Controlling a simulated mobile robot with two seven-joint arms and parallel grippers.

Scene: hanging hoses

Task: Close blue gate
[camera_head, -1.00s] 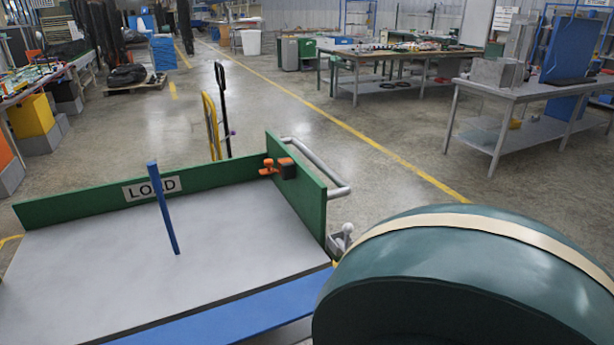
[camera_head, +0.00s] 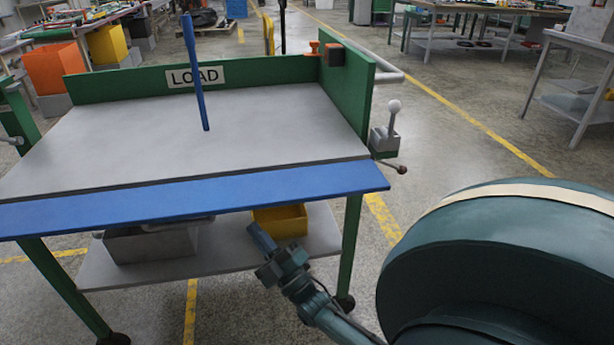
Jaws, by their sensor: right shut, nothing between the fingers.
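The blue gate (camera_head: 180,201) is a long flat blue board along the near edge of a green-framed cart, lying about level with the grey top (camera_head: 120,128). A thin blue post (camera_head: 194,75) stands upright on the top. My right gripper (camera_head: 258,235) is shut and empty, below the gate's right half and in front of the yellow bin on the lower shelf. It appears apart from the gate. My left gripper is not in view. A large dark green rounded body with a cream band covers the lower right.
The cart has green side walls and a LOAD sign (camera_head: 195,76). A yellow bin (camera_head: 281,221) and a grey bin (camera_head: 150,243) stand on the lower shelf. Floor right of the cart is open.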

